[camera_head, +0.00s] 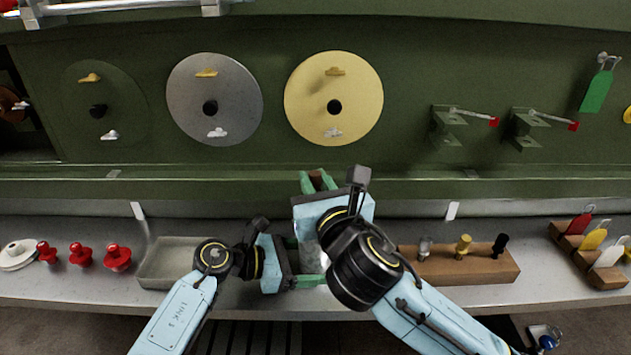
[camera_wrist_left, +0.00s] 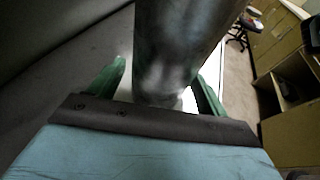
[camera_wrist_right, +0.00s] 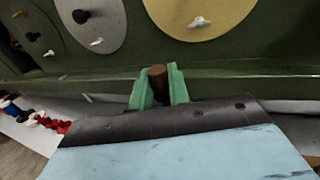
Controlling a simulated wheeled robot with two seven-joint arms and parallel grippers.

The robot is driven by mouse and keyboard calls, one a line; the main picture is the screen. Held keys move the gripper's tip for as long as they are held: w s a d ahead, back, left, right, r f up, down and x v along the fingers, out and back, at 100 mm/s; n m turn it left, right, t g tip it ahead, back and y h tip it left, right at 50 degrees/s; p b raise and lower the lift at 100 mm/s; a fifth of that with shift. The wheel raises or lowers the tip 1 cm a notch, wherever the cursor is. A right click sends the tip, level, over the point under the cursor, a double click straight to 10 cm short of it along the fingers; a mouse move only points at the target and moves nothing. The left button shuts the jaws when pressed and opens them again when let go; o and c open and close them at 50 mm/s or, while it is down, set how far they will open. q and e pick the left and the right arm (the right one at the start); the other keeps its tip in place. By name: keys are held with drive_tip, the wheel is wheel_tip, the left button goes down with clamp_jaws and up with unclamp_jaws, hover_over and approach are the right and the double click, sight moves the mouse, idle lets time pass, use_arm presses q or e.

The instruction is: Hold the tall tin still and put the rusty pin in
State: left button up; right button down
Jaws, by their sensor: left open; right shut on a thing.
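The tall tin (camera_head: 311,257) is grey metal and stands on the bench, partly hidden by my right gripper and arm in the head view. In the left wrist view the tin (camera_wrist_left: 178,45) fills the space between the green fingers of my left gripper (camera_wrist_left: 165,90). My left gripper (camera_head: 306,264) is open, with a finger on each side of the tin; contact cannot be told. My right gripper (camera_head: 318,181) is shut on the rusty pin (camera_head: 317,178), a brown cylinder. The pin (camera_wrist_right: 157,78) shows between its fingertips in the right wrist view, beyond the tin toward the green panel.
A grey tray (camera_head: 165,262) and red knobs (camera_head: 117,257) lie left on the bench. A wooden block (camera_head: 450,268) with several pegs stands right. The green panel (camera_head: 420,75) behind carries discs and brackets. A rack of coloured tags (camera_head: 590,255) is far right.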

use_arm(q)
drive_tip(key=c, duration=0.8)
drive_tip(key=shift+o, duration=0.2)
